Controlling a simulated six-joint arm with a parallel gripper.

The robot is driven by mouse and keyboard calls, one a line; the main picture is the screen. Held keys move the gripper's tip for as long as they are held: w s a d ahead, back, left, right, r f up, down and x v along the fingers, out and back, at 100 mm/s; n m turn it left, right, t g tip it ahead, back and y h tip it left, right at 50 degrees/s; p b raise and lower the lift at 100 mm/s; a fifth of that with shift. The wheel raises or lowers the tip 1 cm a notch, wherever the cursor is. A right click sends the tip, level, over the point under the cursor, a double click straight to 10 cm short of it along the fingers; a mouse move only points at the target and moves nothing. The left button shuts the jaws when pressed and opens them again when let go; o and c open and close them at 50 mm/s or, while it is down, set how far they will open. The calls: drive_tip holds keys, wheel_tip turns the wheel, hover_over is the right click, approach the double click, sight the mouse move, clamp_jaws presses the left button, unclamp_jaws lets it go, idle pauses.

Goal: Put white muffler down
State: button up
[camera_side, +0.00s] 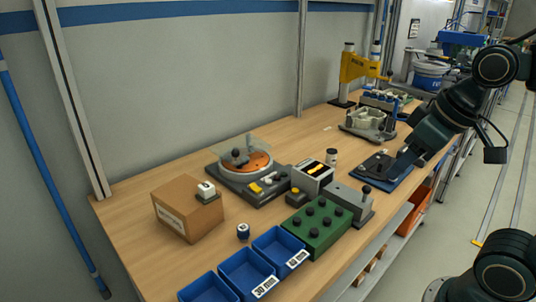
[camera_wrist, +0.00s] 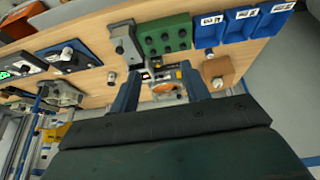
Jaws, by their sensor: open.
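My gripper (camera_wrist: 161,72) is open in the wrist view, its two blue fingers apart with no object visibly held between them. In the side view its end (camera_side: 402,163) is low over the dark blue plate (camera_side: 384,176) at the right of the bench; the fingertips are hard to make out there. I cannot tell for certain which thing is the white muffler. A small upright white cylinder with a dark cap (camera_side: 331,157) stands on the wood, left of the gripper and apart from it.
A green block with black knobs (camera_side: 318,228) and blue bins (camera_side: 246,274) line the front edge. A turntable fixture (camera_side: 247,171) stands mid-bench. A yellow press (camera_side: 357,67) and a grey fixture (camera_side: 367,125) stand behind. Bare wood lies around the dark-capped cylinder.

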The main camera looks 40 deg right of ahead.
drive_tip(key=s, duration=0.1)
drive_tip(key=s+a+f, duration=0.1)
drive_tip(key=shift+s+a+t, duration=0.3)
drive_tip(key=shift+c, duration=1.1)
drive_tip(key=shift+w, duration=0.1)
